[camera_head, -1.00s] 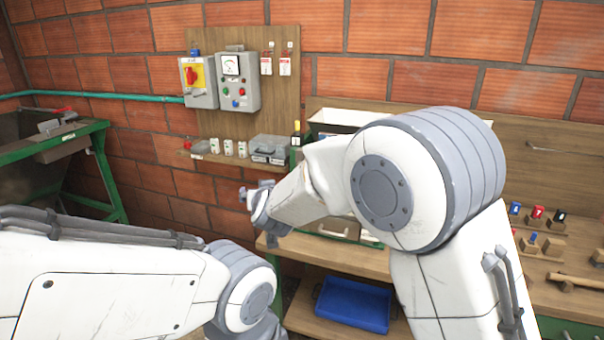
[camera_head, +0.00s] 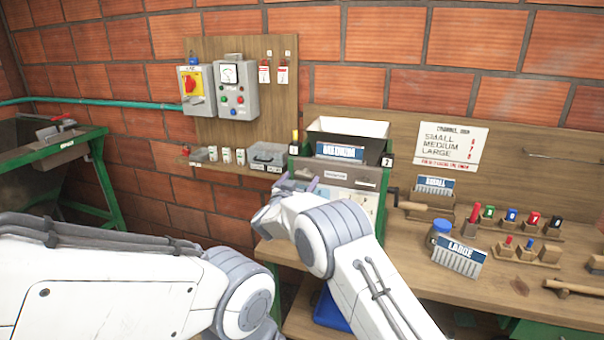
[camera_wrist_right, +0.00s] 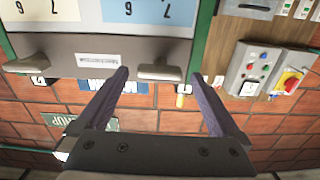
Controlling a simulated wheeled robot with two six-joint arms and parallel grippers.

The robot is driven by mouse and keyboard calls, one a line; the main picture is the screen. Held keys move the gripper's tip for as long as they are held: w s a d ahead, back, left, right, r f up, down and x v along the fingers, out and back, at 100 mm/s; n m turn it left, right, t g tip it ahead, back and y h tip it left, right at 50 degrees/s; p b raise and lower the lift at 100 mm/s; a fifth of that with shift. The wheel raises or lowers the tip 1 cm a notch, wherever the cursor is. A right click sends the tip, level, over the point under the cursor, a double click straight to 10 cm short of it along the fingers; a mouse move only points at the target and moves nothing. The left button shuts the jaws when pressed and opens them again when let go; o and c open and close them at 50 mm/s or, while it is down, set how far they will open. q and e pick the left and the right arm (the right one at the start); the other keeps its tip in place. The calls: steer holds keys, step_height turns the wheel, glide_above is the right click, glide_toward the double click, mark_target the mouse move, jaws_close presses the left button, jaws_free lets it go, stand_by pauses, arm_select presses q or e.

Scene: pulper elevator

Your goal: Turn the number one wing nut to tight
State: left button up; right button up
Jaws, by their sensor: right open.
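The pulper (camera_head: 345,172) has a green frame, a grey front panel and a hopper labelled MEDIUM. Two pale grey winged bars, apparently the wing nuts, sit on its panel. In the right wrist view, which is upside down, one bar (camera_wrist_right: 160,72) is near the number 1 tag (camera_wrist_right: 185,88), and the other (camera_wrist_right: 38,62) is near the number 2 tag (camera_wrist_right: 40,82). My right gripper (camera_wrist_right: 159,80) is open and empty; the number one bar appears between its fingertips, but I cannot tell the depth gap. My left gripper is out of view; only its arm shows.
A control box (camera_head: 237,88) and a yellow switch box (camera_head: 192,88) hang on the wall board. A shelf below holds small cups and a grey case (camera_head: 266,157). The workbench (camera_head: 400,255) carries SMALL and LARGE labelled parts, coloured pegs and a blue-lidded jar (camera_head: 439,232).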

steer(key=shift+x, duration=1)
steer(key=c, duration=1.3)
steer(key=shift+m+b, duration=7.75)
steer(key=shift+m, duration=0.95)
steer(key=o, duration=1.3)
